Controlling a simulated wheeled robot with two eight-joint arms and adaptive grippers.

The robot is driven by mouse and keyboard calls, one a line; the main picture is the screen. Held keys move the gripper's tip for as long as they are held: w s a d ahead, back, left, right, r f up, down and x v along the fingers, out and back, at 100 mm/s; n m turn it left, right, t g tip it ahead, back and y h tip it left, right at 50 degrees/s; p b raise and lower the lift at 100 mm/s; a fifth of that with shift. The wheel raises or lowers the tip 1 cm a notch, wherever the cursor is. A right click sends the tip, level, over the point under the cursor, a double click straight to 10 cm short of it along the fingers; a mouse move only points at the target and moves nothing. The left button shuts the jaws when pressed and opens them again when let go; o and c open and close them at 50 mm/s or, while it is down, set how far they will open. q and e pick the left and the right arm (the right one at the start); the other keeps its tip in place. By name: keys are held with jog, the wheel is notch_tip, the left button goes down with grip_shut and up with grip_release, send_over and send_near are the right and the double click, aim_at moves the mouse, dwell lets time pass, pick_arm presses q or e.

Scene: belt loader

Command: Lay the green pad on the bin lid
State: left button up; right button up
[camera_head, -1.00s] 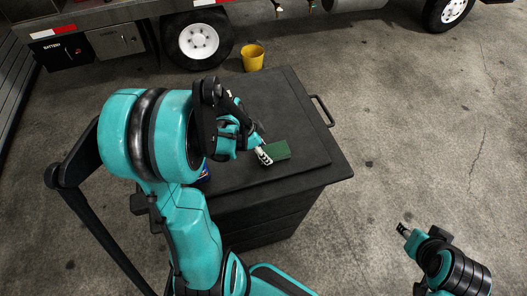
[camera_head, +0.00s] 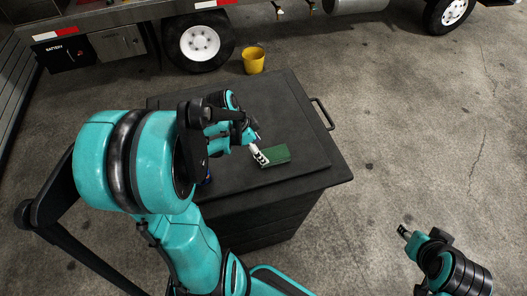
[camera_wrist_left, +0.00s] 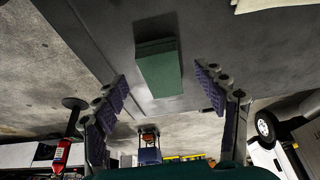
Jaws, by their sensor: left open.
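The green pad (camera_head: 275,155) is a flat block lying on the black bin lid (camera_head: 285,105), near its front right part. In the left wrist view the pad (camera_wrist_left: 158,70) lies ahead, between the spread fingers. My left gripper (camera_head: 259,156) is at the pad's left end in the head view; the wrist view (camera_wrist_left: 163,82) shows it open, with gaps between both fingers and the pad. My right gripper (camera_head: 404,231) is off to the right over the floor, small and away from the bin; its jaw opening is unclear.
A yellow bucket (camera_head: 253,59) stands on the floor behind the bin. A handle (camera_head: 322,113) sticks out on the bin's right side. A blue item (camera_head: 207,179) shows partly behind my left arm. A truck (camera_head: 290,8) stands at the back. Floor at the right is clear.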

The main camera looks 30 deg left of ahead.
pick_arm(q)
jog(key=p+v, duration=0.1)
jog(key=v, duration=0.6)
jog(key=s+d+r+n+t+y, duration=0.1)
jog(key=s+d+r+n+t, duration=0.1)
jog(key=d+n, duration=0.2)
jog(key=s+d+r+n+t+y, duration=0.1)
jog(key=s+d+r+n+y, duration=0.1)
jog(key=d, duration=0.9)
jog(key=shift+s+r+n+t, duration=0.3)
jog(key=shift+s+n+t, duration=0.15)
jog(key=shift+n, duration=0.55)
jog(key=shift+s, duration=0.1)
